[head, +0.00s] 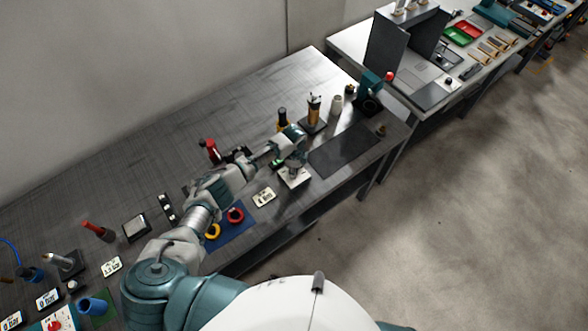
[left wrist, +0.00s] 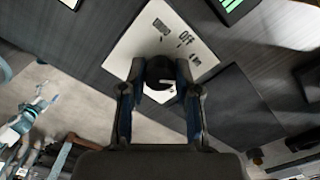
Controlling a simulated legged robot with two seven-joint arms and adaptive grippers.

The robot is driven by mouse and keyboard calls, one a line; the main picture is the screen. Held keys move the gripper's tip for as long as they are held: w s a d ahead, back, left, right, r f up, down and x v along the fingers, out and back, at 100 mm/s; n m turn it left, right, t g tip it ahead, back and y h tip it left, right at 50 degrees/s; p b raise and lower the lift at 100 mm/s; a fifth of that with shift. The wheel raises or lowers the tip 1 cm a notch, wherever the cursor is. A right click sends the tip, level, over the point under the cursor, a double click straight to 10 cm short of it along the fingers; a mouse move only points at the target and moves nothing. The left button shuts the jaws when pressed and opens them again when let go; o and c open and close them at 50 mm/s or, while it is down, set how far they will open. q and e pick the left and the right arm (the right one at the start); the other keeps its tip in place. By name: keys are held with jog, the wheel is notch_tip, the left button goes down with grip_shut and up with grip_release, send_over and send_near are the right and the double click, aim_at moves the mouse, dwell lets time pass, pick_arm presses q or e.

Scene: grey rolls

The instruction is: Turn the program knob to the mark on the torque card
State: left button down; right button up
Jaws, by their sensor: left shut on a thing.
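The program knob (left wrist: 160,70) is a dark round knob on a white plate (left wrist: 141,45), which carries "OFF" and other small black markings. The plate also shows in the head view (head: 293,180), near the bench's front edge. My left gripper (head: 294,164) is over the plate; in the left wrist view its fingers (left wrist: 160,78) are on both sides of the knob, shut on it. A pale pointer line shows on the knob; its exact mark is unclear. A white card (head: 264,197) with black print, probably the torque card, lies left of the plate. My right gripper is out of view.
A blue mat (head: 238,227) with a red ring (head: 236,215) and a yellow ring (head: 213,232) lies left of the card. A dark mat (head: 343,150) lies right of the plate. Upright tools (head: 314,110) stand behind. A small green display (left wrist: 231,4) is close by.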

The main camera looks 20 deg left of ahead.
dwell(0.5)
pick_arm(q)
jog(key=c, duration=0.8)
grip_release()
notch_tip(320, 180, up, 12)
jog(key=shift+w+f, duration=0.1)
jog(key=shift+w, duration=0.05)
